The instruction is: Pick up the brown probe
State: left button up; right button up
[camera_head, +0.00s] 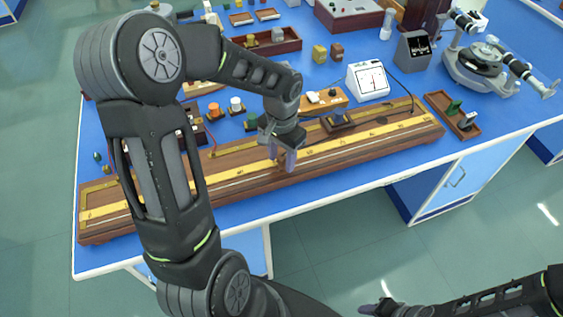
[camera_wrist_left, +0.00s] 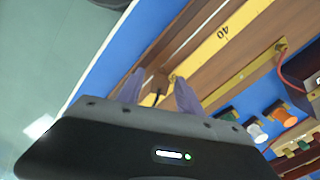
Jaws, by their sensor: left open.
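My left gripper (camera_head: 285,160) hangs over the middle of the long wooden board with brass strips (camera_head: 400,134), its purple-grey fingers pointing down. In the left wrist view the two fingers (camera_wrist_left: 160,92) stand apart, so it is open. A small brown piece, which looks like the brown probe (camera_wrist_left: 158,86), shows between or just beyond the fingertips, with a thin dark lead. The fingers partly hide it, and I cannot tell whether they touch it. My right gripper (camera_head: 380,308) shows only in part at the bottom edge of the head view, away from the bench; its jaw opening is unclear.
Behind the board stand a white meter (camera_head: 368,81), a wooden key block (camera_head: 326,101) and several coloured knobs. A small wooden tray (camera_head: 452,115) lies to the right. A telescope instrument (camera_head: 480,62) stands at the back right. The bench's front edge (camera_head: 330,193) is clear.

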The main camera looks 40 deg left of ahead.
pick_arm(q)
jog(key=shift+c, duration=0.3)
grip_shut()
dwell(0.6)
